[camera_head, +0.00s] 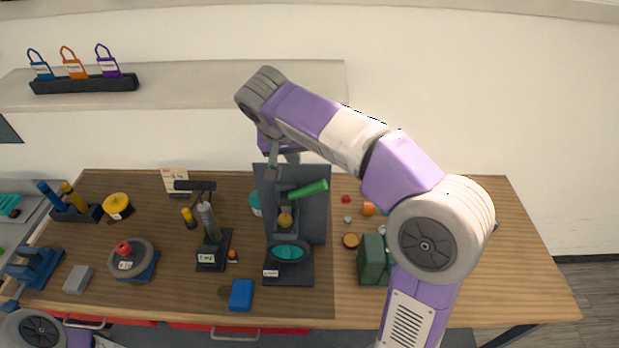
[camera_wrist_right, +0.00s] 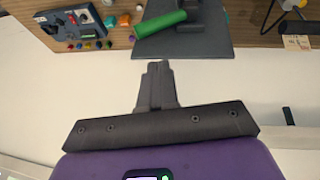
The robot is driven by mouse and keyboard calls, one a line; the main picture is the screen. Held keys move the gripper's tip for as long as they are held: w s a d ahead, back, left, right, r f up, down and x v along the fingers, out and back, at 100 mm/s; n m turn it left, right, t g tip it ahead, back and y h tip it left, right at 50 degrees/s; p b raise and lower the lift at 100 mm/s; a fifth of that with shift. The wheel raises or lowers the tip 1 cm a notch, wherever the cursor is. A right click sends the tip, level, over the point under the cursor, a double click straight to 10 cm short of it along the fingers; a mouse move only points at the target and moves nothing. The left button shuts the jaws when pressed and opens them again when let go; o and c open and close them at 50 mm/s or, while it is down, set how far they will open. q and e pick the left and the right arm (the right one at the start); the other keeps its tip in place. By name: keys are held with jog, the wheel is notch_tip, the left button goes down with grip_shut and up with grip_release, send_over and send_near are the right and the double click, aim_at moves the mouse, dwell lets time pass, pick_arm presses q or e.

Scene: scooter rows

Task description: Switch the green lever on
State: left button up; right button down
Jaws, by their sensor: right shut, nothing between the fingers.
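The green lever (camera_head: 308,190) sticks out to the right and slightly up from a dark upright device in front of a dark grey panel (camera_head: 318,222). In the right wrist view the green lever (camera_wrist_right: 160,24) lies near the top, across the dark panel (camera_wrist_right: 190,45). My right gripper (camera_head: 280,165) is shut and empty, at the panel's top, above and left of the lever. In the right wrist view its closed fingers (camera_wrist_right: 158,70) are apart from the lever. My left gripper is out of view; only a part of my left arm shows at the lower left.
A teal round part (camera_head: 288,252) sits on the device's base. Another black lever stand (camera_head: 211,255) is to the left. A blue block (camera_head: 241,295) lies in front and a green box (camera_head: 372,262) to the right. Small coloured pieces lie right of the panel.

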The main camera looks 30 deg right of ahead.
aim_at(312, 185)
jog(key=x, duration=0.8)
jog(key=s+d+x, duration=0.1)
jog(key=x, duration=0.4)
jog(key=shift+s+p, duration=0.15)
jog(key=shift+p, duration=0.15)
